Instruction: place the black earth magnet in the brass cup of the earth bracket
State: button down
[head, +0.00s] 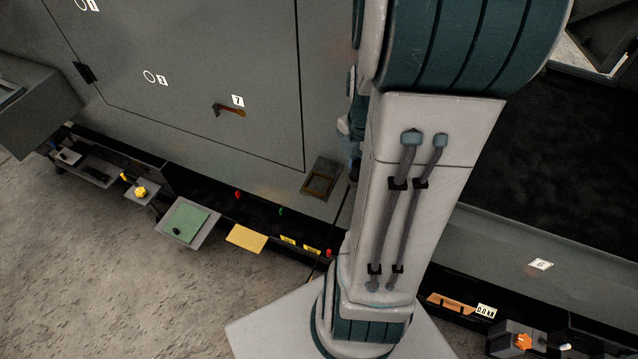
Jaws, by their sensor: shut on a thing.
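My gripper is not visible; my own arm fills the middle of the head view and hides what lies behind it. I cannot make out the black earth magnet for certain. A small dark piece (177,231) lies on a green pad (196,216) on a grey tray at the lower left, too small to identify. No brass cup can be made out. A brown-orange fitting with a dark end (232,110) sits on the grey door panel below label 7, and I cannot tell if it is the earth bracket.
A brown rectangular frame (322,180) is on the panel left of my arm. A yellow knob (140,192), a yellow sheet (246,238) and small trays line the enclosure's lower edge. An orange piece (452,303) and an orange knob (523,341) are at lower right.

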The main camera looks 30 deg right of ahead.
jog(key=shift+s+d+n, duration=0.1)
jog(key=shift+s+n, duration=0.15)
jog(key=shift+n, duration=0.05)
jog(key=p, duration=0.1)
send_over(318, 185)
notch_tip(318, 185, down, 7)
jog(key=shift+f, duration=1.95)
jog(key=shift+f, duration=0.15)
jog(key=c, duration=1.6)
grip_release()
jog(key=shift+f, duration=0.1)
jog(key=shift+c, duration=0.2)
jog(key=o, duration=0.4)
jog(key=shift+r, duration=0.2)
